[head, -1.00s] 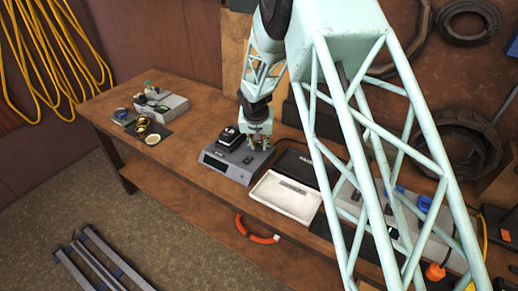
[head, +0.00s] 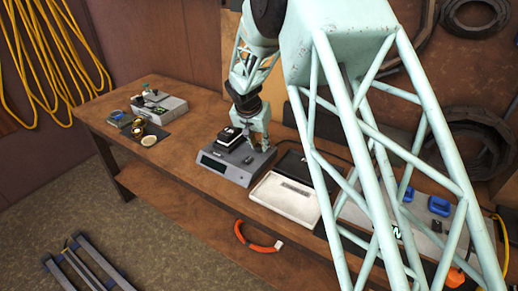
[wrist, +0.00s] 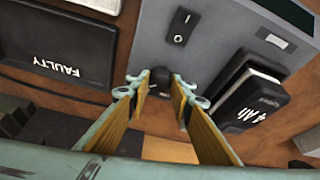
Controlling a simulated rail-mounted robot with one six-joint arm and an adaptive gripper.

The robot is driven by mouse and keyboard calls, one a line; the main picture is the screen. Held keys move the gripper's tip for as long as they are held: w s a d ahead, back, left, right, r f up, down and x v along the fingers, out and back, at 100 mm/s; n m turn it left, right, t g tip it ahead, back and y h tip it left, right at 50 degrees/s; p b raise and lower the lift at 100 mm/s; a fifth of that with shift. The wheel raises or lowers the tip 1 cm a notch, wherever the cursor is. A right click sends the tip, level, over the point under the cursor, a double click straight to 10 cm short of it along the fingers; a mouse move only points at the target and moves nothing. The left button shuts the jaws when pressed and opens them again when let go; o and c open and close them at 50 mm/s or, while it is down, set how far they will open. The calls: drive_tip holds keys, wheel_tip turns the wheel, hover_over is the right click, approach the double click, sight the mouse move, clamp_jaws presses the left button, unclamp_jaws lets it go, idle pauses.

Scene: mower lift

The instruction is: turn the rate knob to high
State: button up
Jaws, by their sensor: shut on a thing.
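The charger (head: 228,172) is a grey box near the front of the bench, with a black battery (head: 229,137) seated on it. In the wrist view the grey charger face (wrist: 215,28) shows a black rocker switch (wrist: 183,25), a pale display (wrist: 278,40) and the battery marked 4 Ah (wrist: 252,98). The small round black knob (wrist: 160,76) is at the charger's edge. My gripper (wrist: 158,82) is shut on it, one fingertip on each side. In the head view my gripper (head: 254,142) is over the charger's far side, hiding the knob. The knob's setting marks cannot be read.
A grey box (head: 165,107) and small parts sit at the bench's left end. Bare bench top (head: 190,133) lies between them.

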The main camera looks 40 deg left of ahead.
drive_tip(key=shift+a+m+h+b, duration=0.1)
drive_tip(key=shift+m+h+b, duration=0.5)
drive_tip(key=shift+m+b, duration=1.25)
drive_tip(key=shift+n+b, duration=0.35)
drive_tip(key=o, duration=0.8)
drive_tip(key=shift+o, duration=0.2)
drive_tip(key=shift+r, duration=0.1)
drive_tip(key=v, duration=1.1)
drive_tip(key=shift+s+r, duration=0.3)
drive_tip(key=shift+s, duration=0.05)
